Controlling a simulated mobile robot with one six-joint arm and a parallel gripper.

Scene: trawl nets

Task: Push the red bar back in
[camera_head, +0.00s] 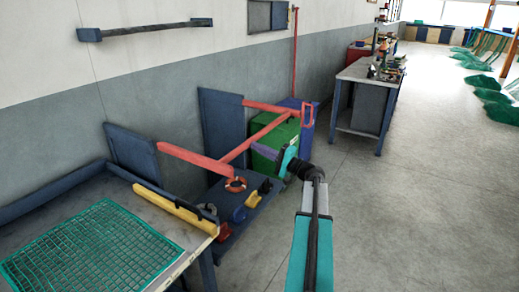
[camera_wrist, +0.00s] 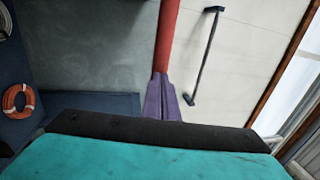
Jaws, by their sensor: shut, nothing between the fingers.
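A red bar (camera_head: 258,135) runs slantwise between two red arms, which reach out from blue panels by the wall. The front arm (camera_head: 195,158) joins it at the near end, and the rear arm (camera_head: 270,105) reaches toward its far end. My gripper (camera_head: 254,147) has purple fingers and is beside the bar's middle, pointing left toward it. In the wrist view the shut fingers (camera_wrist: 161,80) meet the lower end of a red bar (camera_wrist: 167,40) in the picture. I cannot tell whether they touch it. Nothing shows between the fingers.
A green box (camera_head: 285,140) and a blue cabinet (camera_head: 308,118) stand behind my gripper. A low blue shelf (camera_head: 232,228) holds an orange ring (camera_head: 236,184) and small items. A table with green netting (camera_head: 95,250) is at left front.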

